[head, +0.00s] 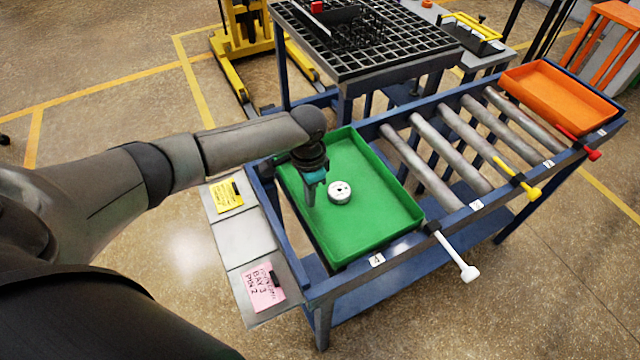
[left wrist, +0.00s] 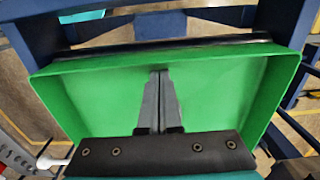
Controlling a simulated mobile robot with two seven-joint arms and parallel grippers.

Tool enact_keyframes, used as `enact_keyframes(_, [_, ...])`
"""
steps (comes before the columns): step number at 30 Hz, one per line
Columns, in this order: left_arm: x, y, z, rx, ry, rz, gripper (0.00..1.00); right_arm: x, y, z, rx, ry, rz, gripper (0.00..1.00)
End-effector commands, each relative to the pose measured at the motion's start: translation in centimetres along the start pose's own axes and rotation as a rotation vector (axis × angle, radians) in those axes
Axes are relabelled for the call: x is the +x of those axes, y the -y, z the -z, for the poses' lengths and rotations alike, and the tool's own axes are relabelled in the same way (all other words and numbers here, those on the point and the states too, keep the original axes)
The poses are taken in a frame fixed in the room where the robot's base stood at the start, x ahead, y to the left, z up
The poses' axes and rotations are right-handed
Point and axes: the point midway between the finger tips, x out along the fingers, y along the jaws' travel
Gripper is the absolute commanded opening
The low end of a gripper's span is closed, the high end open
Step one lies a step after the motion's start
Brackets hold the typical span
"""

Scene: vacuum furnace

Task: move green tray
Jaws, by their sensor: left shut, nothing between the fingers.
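The green tray (head: 365,210) lies at the near left end of the blue roller stand, beside the plate marked 4. A white round part (head: 340,192) with small holes sits on the tray floor. My left gripper (head: 309,203) points down over the left part of the tray, left of the white part, with nothing held. In the left wrist view the closed fingertips (left wrist: 159,73) lie in front of the green tray floor (left wrist: 215,85); whether they touch it I cannot tell. The white part does not show there. My right gripper is not in view.
Bare rollers (head: 455,140) run from the green tray to an orange tray (head: 558,95) at the far right end. White (head: 455,255), yellow (head: 520,180) and red (head: 578,143) handles stick out along the front rail. A black grid-topped table (head: 365,45) stands behind. Paper notes lie on the grey side plates (head: 248,238).

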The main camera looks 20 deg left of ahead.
Motion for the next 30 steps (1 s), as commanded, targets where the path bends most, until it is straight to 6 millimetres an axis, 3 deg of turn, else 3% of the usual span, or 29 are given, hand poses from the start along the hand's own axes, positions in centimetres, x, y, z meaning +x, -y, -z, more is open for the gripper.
enact_keyframes(17, [0.0,-0.1,-1.0,0.0,0.001,-0.001,0.0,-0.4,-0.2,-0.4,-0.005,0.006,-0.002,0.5])
enact_keyframes(30, [-0.2,0.0,-3.9,-0.001,0.001,-0.001,0.0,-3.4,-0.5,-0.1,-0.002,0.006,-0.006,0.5])
